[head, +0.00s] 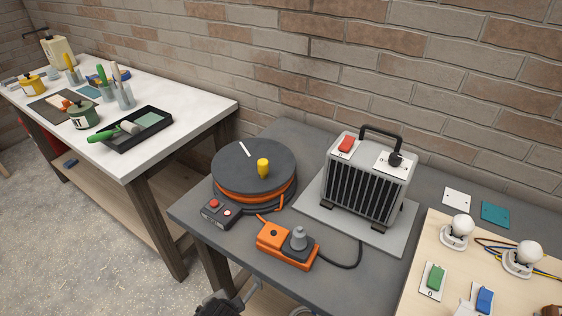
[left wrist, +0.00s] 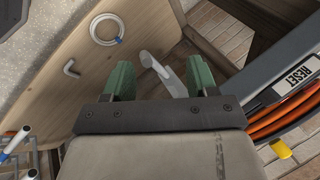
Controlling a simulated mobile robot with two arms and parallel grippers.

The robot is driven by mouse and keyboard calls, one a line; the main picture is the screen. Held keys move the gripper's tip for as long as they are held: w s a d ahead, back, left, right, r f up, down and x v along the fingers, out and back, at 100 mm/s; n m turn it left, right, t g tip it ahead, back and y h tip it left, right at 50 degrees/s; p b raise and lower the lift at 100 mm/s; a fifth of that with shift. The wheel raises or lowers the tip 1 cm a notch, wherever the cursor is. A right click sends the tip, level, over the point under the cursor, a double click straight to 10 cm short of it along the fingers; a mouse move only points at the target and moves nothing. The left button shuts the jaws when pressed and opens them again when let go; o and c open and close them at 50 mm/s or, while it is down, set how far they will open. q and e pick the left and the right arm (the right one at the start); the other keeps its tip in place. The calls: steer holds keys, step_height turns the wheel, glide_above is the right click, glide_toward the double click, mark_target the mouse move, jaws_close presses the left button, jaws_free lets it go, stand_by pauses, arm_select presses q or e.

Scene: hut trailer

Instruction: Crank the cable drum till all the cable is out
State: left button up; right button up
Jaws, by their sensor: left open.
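The cable drum (head: 228,160) lies flat on the grey bench, a dark round disc with a yellow crank knob (head: 263,168) standing on top. Orange cable (head: 228,193) shows wound around its side. My left gripper (left wrist: 160,80) is open, its two green fingers apart in the left wrist view. A grey lever-like part shows between and beyond the fingers; I cannot tell whether it is close to them. Orange cable (left wrist: 292,118) and a yellow piece (left wrist: 280,149) show at the right of that view, apart from the fingers. My right gripper is not in view.
A box with a red button (head: 214,203) sits against the drum's front. An orange socket block (head: 272,236) with a grey plug is in front, and a heater (head: 365,185) stands to the right. A lamp board (head: 420,255) is further right. A white table (head: 190,95) stands left.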

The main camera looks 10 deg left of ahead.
arm_select(q)
steer(key=w+r+m+t+y, duration=0.1)
steer(key=w+r+m, duration=0.2)
steer(key=w+r, duration=0.1)
steer(key=w+r+m+t+y, duration=0.1)
steer(key=w+r+m+t, duration=0.1)
steer(key=w+r+m, duration=0.1)
steer(key=w+r+m+t+y, duration=0.1)
steer(key=w+r+m+t, duration=0.1)
steer(key=w+r, duration=0.3)
steer(key=shift+d+r+m, duration=0.1)
steer(key=shift+d+m, duration=0.2)
steer(key=shift+m, duration=0.3)
steer(key=w+d+r+m+t+y, duration=0.2)
steer(key=w+r+m+t, duration=0.15)
steer(key=w+m, duration=0.35)
steer(key=m+t, duration=0.3)
steer(key=m, duration=0.3)
glide_toward(264, 166)
steer(key=w, duration=0.2)
steer(key=shift+g, duration=0.25)
steer(key=x, duration=0.6)
steer(key=p+x, duration=0.1)
steer(key=x, duration=0.3)
steer(key=shift+s+a+r, duration=0.2)
steer(key=shift+a+r, duration=0.05)
steer(key=shift+a, duration=0.1)
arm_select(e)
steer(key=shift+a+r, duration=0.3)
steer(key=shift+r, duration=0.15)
